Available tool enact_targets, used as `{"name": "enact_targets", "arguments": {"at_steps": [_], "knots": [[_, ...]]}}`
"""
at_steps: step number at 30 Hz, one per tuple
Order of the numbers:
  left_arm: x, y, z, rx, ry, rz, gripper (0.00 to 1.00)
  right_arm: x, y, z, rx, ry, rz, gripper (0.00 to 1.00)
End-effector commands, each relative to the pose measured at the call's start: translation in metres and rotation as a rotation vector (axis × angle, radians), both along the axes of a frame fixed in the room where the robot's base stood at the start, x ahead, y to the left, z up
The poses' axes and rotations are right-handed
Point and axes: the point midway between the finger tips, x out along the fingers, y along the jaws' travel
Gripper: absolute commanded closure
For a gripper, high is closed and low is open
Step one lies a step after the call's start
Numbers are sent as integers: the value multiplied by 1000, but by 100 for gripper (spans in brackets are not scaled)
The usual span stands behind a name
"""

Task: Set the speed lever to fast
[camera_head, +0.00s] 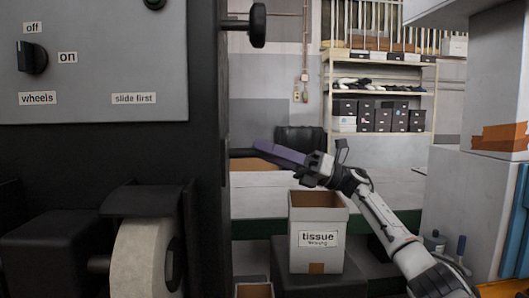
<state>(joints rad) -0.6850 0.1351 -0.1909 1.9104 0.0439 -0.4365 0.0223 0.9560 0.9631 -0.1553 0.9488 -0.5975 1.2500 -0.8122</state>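No lever marked as speed, slow or fast can be read in this view. A black knob on a short shaft (257,25) sticks out of the upper right side of the dark machine (205,140); I cannot tell whether it is the speed lever. My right gripper (318,168) is right of the machine, beyond the tissue box and well below that knob. A long purple piece (282,153) extends left from the gripper towards a dark bar by the machine; I cannot tell whether the fingers grip it. My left gripper is out of view.
The grey panel (100,100) has a wheels switch (32,58) with off and on labels. A pale wheel (145,258) sits below. Shelves with dark boxes (382,118) are behind. A grey column stands at right.

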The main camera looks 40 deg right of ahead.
Motion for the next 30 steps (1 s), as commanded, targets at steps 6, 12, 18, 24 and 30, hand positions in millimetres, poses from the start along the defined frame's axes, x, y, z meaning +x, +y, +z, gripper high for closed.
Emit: {"name": "enact_targets", "arguments": {"at_steps": [6,12,18,24,30], "knots": [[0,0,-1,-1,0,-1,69,-1,-1,-2,-2,1,1,63],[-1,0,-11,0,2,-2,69,-15,-20,-13,-2,1,-2,63],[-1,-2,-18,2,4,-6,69,-34,-44,-23,-1,0,-2,63],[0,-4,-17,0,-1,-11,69,-43,-55,-27,-1,-1,0,63],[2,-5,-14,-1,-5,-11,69,-43,-55,-27,-1,0,0,63]]}}
